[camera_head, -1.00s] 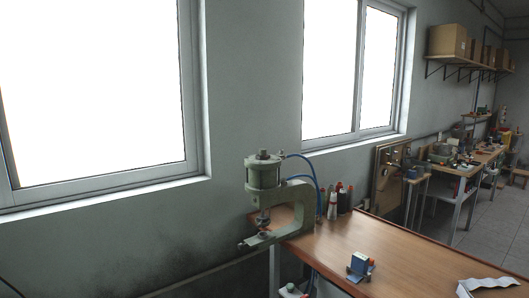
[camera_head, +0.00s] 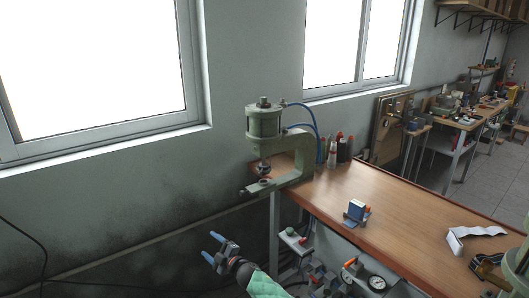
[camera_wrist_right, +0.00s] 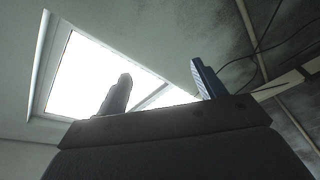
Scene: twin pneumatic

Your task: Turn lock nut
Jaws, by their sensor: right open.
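A pale green pneumatic press (camera_head: 264,122) with a C-shaped frame stands at the left end of the wooden bench in the head view. A small dark ring-like part, perhaps the lock nut (camera_head: 263,168), sits on its ram below the cylinder; it is too small to tell for sure. My right gripper (camera_head: 212,247) is open and empty, below and left of the press, well apart from it. Its two blue-tipped fingers point left. In the right wrist view the two spread fingers (camera_wrist_right: 160,88) have only window and wall behind them.
A blue-and-white block (camera_head: 356,211), several bottles (camera_head: 338,149) and a white strip (camera_head: 472,236) are on the bench (camera_head: 400,210). A round gauge (camera_head: 376,282) sits below its front edge. Part of a pale green machine (camera_head: 517,262) shows at the right edge. Blue hoses (camera_head: 318,135) run behind the press.

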